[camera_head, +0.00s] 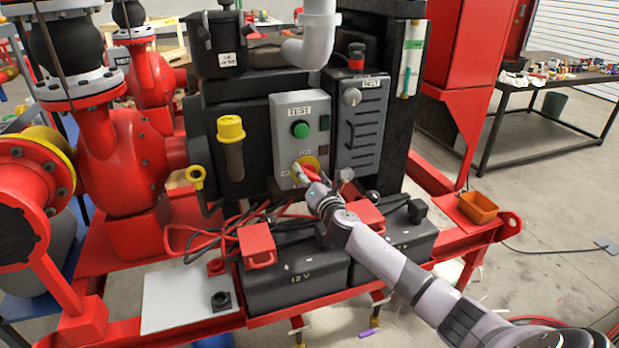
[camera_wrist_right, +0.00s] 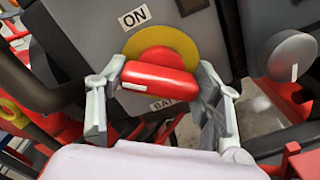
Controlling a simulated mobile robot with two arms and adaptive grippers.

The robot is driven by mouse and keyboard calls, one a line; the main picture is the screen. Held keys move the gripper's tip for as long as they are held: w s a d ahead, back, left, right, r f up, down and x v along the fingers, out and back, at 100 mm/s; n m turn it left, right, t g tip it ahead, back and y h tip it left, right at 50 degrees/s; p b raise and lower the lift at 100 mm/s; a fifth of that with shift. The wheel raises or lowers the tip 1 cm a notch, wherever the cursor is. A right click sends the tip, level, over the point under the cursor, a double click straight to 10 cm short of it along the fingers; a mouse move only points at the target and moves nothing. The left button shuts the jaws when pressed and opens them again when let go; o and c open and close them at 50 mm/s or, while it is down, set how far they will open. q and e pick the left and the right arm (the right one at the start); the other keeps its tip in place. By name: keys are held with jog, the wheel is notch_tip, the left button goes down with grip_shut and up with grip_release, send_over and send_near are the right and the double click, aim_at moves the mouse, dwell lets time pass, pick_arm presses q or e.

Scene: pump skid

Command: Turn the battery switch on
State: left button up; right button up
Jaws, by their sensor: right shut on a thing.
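The battery switch (camera_head: 301,170) is a red handle on a yellow disc (camera_head: 312,160), low on the grey control box (camera_head: 285,140) in the head view. In the right wrist view the red handle (camera_wrist_right: 158,78) lies nearly crosswise, with a white mark near its left end. An ON label (camera_wrist_right: 134,16) is above it, and a partly hidden label starting "BAT" is below. My right gripper (camera_wrist_right: 160,88) is shut on the handle, a finger at each end. In the head view this gripper (camera_head: 312,182) covers part of the switch. My left gripper is not in view.
A green button (camera_head: 300,129) sits above the switch. Black batteries (camera_head: 295,280) and loose cables are below. A grey round knob (camera_wrist_right: 285,55) is close to my right finger.

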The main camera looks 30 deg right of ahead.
jog(key=m, duration=0.5)
jog(key=shift+m, duration=2.6)
jog(key=o, duration=1.2)
jog(key=shift+c, duration=0.2)
jog(key=shift+s, duration=0.1)
jog(key=v, duration=1.2)
jog(key=shift+f, duration=0.1)
